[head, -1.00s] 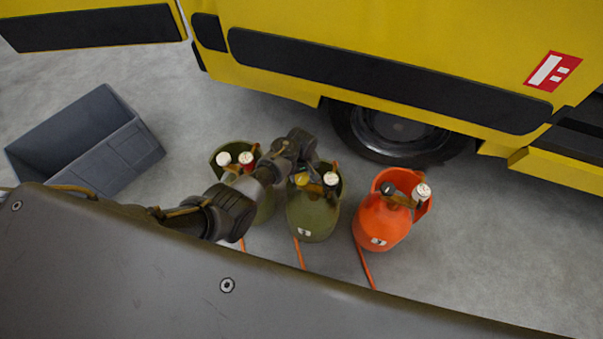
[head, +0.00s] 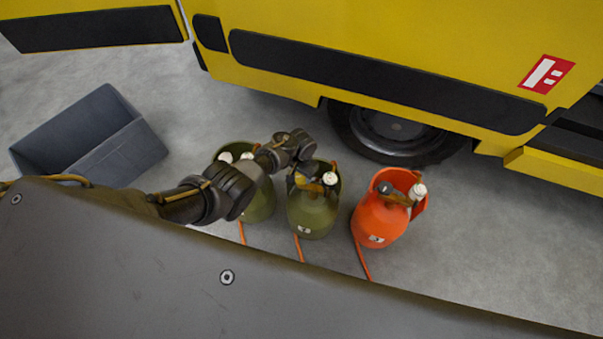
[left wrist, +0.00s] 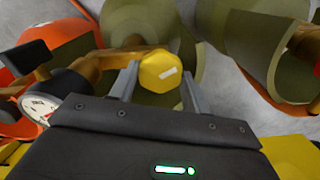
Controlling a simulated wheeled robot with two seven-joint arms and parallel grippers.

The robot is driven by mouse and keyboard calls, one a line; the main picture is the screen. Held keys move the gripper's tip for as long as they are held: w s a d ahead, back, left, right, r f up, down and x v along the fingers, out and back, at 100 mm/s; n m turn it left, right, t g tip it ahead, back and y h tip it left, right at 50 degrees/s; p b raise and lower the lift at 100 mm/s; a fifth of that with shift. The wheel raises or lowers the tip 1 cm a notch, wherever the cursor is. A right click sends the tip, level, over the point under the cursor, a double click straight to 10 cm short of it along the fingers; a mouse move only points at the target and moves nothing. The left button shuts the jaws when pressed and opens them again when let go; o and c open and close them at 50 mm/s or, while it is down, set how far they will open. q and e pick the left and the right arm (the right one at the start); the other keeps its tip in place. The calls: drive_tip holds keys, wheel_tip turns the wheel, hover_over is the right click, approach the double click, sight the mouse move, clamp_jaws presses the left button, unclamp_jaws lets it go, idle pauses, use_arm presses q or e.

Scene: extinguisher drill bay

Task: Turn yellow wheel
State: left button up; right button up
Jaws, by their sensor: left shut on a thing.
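The yellow wheel (left wrist: 160,72) is a faceted knob with a pale mark on its face. It sits on a brass valve of the middle olive cylinder (head: 312,213), which stands upright on the floor. My left gripper (left wrist: 161,88) is shut on the wheel, one finger on each side of it. In the head view, my left gripper (head: 307,170) reaches over the top of this cylinder and hides most of the wheel. A white-faced gauge (head: 330,178) sits beside the wheel; its dial also shows in the left wrist view (left wrist: 38,106). My right gripper is out of view.
Another olive cylinder (head: 262,206) stands left, partly behind my left arm. An orange cylinder (head: 378,222) with a dark wheel (head: 385,188) stands right. A yellow vehicle (head: 380,35) is behind them, and a grey open bin (head: 128,158) is at left. Orange hoses run toward me.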

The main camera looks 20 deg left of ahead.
use_arm(q)
drive_tip(key=m, duration=0.5)
drive_tip(key=shift+f+m, duration=0.1)
drive_tip(key=shift+m, duration=0.2)
drive_tip(key=m, duration=0.4)
drive_tip(key=shift+a+b, duration=0.1)
drive_tip(key=shift+b, duration=0.25)
drive_tip(key=m+b, duration=0.1)
drive_tip(key=m, duration=0.4)
drive_tip(key=shift+m+b, duration=0.35)
drive_tip(key=shift+m, duration=0.65)
drive_tip(key=m+b, duration=0.2)
drive_tip(key=m, duration=0.3)
drive_tip(key=shift+m+b, duration=0.4)
drive_tip(key=shift+m, duration=0.7)
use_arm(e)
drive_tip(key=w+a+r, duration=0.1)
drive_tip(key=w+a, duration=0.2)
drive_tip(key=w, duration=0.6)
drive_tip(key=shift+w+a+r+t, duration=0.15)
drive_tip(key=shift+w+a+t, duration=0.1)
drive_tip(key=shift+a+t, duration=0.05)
